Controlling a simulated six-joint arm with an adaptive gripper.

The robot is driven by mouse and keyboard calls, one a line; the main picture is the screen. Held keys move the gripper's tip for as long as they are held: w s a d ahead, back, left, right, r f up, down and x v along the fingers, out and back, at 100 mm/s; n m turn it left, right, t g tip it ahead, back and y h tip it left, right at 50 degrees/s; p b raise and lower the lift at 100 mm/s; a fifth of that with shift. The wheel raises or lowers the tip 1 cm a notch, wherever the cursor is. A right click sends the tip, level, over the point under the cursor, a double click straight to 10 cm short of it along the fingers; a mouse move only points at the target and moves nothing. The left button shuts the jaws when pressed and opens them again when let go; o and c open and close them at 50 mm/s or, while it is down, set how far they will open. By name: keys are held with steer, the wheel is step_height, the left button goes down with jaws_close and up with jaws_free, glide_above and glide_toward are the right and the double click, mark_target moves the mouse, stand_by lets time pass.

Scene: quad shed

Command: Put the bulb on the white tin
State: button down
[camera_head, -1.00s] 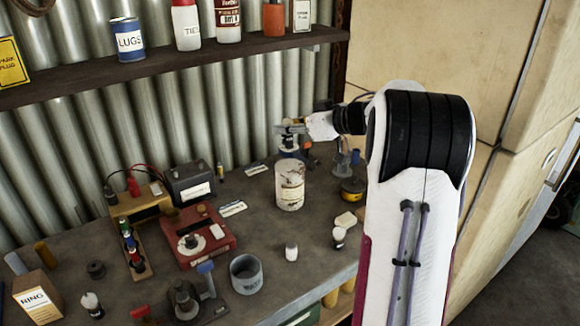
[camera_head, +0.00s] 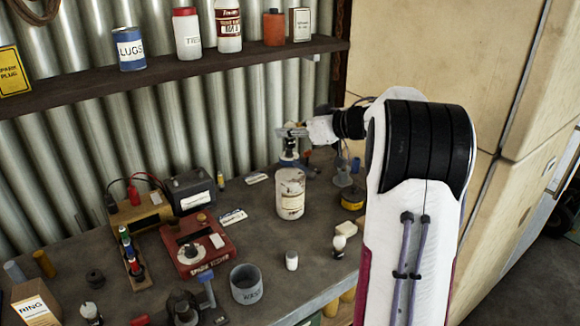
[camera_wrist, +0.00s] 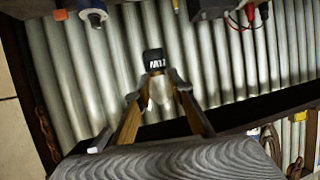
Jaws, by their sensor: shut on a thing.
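My gripper (camera_head: 292,132) is above the back of the bench, behind and above the white tin (camera_head: 290,190), not touching it. The tin is pale, rust-marked and labelled, and stands upright. In the wrist view my gripper (camera_wrist: 160,92) is shut on the bulb (camera_wrist: 160,90), a pale body between the fingertips with a black, white-lettered end (camera_wrist: 154,60) pointing away from the palm.
A small white-bodied item (camera_head: 291,260), a grey cup (camera_head: 246,283) and a red tester (camera_head: 197,246) are in front. A shelf (camera_head: 180,77) runs above.

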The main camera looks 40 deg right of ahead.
mark_target(294, 144)
steer(key=shift+f, duration=2)
steer(key=shift+f, duration=0.1)
steer(key=shift+f, duration=2.4)
steer(key=shift+f, duration=0.15)
steer(key=c, duration=1.8)
jaws_free()
steer(key=shift+o, duration=0.2)
steer(key=shift+s+r, duration=0.2)
steer(key=shift+r, duration=0.05)
steer(key=v, duration=1.1)
steer(key=shift+s, duration=0.35)
